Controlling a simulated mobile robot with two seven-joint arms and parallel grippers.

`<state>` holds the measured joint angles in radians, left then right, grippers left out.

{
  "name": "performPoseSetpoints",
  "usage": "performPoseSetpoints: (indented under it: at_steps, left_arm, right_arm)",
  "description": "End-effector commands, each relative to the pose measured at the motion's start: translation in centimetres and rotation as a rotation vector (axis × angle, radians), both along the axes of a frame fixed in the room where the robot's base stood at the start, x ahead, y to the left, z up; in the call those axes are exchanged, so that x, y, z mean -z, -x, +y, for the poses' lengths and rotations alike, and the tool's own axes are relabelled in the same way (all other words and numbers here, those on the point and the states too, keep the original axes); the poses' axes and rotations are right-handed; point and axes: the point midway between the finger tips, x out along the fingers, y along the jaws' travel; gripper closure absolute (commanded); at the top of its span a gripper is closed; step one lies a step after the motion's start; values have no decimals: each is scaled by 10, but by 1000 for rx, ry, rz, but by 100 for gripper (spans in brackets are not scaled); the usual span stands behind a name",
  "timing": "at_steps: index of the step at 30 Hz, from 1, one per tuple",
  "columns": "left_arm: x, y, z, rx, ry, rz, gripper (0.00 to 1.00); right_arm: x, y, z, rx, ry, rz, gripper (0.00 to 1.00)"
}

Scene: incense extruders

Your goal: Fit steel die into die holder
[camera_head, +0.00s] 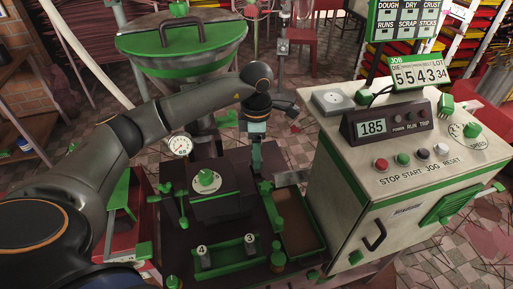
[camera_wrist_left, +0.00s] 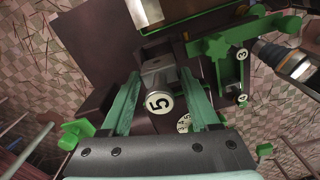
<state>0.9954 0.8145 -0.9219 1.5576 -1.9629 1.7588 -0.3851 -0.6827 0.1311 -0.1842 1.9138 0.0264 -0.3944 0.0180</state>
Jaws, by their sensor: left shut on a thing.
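My left gripper (camera_head: 257,166) reaches down over the dark machine bed, left of the control cabinet. In the left wrist view its green fingers (camera_wrist_left: 160,75) are shut on a steel die (camera_wrist_left: 154,76), a grey cylinder whose white end face reads 5. In the head view the die is too small and covered to make out. Dies marked 4 (camera_head: 202,250) and 3 (camera_head: 250,239) sit in a green rack (camera_head: 226,262) at the front of the bed. I cannot tell for certain which part is the die holder. My right gripper is not in view.
The control cabinet (camera_head: 385,185) stands close on the right, its display (camera_head: 373,127) reading 185. A brown tray (camera_head: 301,222) lies beside it. A dark block with a dial (camera_head: 207,180) and green upright parts crowd the bed. A large lidded hopper (camera_head: 181,50) stands behind.

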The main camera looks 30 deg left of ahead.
Motion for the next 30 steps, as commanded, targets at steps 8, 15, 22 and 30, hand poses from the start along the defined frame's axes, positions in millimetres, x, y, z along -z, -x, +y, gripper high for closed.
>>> performPoseSetpoints:
  at_steps: [8, 15, 22, 30]
  left_arm:
    - [16, -1, 0, 0, 0, -4, 100]
    - [16, -1, 0, 0, 0, -4, 100]
    - [16, 0, 0, -15, 0, -2, 100]
    - [16, 0, 0, -15, 0, -3, 100]
  right_arm:
    - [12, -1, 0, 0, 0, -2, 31]
    - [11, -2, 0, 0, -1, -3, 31]
    - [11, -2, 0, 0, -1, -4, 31]
    - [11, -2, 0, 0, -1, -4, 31]
